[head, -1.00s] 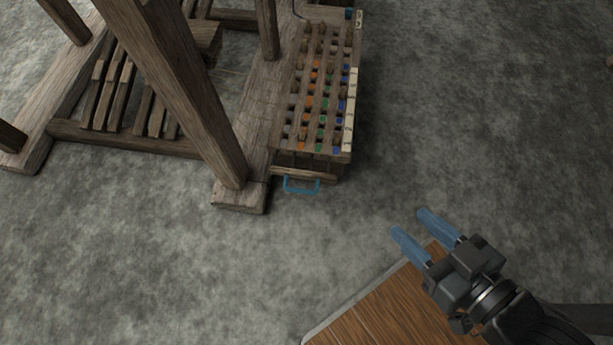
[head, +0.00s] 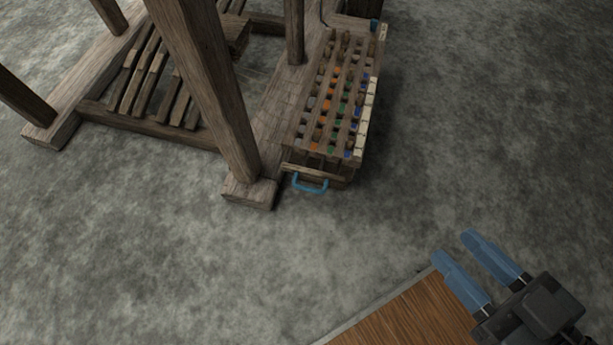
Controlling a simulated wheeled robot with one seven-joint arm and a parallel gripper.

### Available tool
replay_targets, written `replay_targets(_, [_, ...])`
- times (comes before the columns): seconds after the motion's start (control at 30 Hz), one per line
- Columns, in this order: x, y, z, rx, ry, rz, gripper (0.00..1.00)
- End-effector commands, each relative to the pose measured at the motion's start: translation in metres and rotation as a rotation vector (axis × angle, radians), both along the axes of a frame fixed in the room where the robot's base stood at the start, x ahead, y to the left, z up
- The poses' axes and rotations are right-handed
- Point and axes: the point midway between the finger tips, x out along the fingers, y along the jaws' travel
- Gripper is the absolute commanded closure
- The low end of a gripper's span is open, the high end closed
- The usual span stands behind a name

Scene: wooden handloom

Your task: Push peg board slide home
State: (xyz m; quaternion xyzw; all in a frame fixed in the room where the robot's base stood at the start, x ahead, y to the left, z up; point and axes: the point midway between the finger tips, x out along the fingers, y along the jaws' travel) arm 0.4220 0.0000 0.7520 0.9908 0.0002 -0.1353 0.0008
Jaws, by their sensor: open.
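The peg board (head: 322,138) is a wooden slatted box beside the loom, with rows of orange, green, blue, grey and brown pegs and a pale strip along its right edge. At its near end is a slide (head: 316,173), a wooden front bar with a blue handle (head: 310,186). The slide's front bar appears to stand out slightly from the box; how far is hard to tell. My gripper (head: 454,245) is open and empty at the lower right, well apart from the handle, its blue fingers pointing up and left.
The wooden loom frame (head: 212,95) stands left of the peg board, its near post ending in a foot (head: 249,192) close to the handle. Treadles (head: 160,85) lie farther left. A wooden surface (head: 405,318) is at the bottom. Grey floor (head: 370,225) between is clear.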

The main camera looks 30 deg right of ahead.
Motion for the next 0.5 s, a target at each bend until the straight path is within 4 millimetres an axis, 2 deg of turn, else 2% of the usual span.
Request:
replay_targets(0.03, [0.001,0.001,-0.003,-0.006,0.004,0.005,0.65])
replay_targets(0.17, [0.005,0.007,-0.027,-0.065,0.039,0.042,0.78])
replay_targets(0.27, [0.012,0.016,-0.063,-0.162,0.095,0.104,0.87])
replay_targets(0.4, [0.026,0.033,-0.126,-0.353,0.196,0.230,1.00])
replay_targets(0.5, [0.037,0.044,-0.169,-0.501,0.263,0.328,1.00])
